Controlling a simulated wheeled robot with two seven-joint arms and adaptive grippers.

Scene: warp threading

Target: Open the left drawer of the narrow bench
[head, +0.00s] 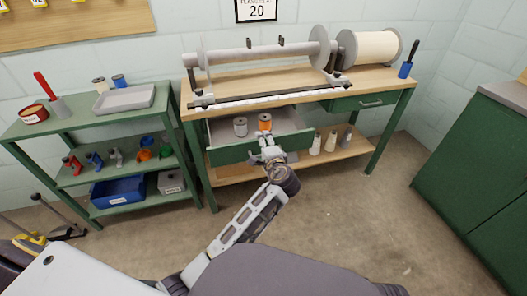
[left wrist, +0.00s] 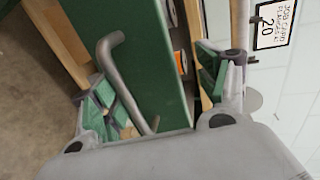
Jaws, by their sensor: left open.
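The narrow bench (head: 300,82) has a wooden top and green legs. Its left drawer (head: 232,152) is pulled out, showing a grey spool (head: 240,126) and an orange spool (head: 265,122) inside. My left gripper (head: 268,150) is at the drawer's front, right of its middle. In the left wrist view the gripper (left wrist: 150,80) is open, one finger on each side of the green drawer front (left wrist: 158,60). The bent grey drawer handle (left wrist: 124,85) lies close to the left-hand finger; I cannot tell whether they touch. My right gripper is not in view.
The bench's right drawer (head: 361,103) is shut. Pale cones (head: 315,144) stand on the lower shelf. A green shelf unit (head: 75,130) with tools and a blue bin (head: 118,191) stands at left. A green cabinet (head: 478,165) stands at right.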

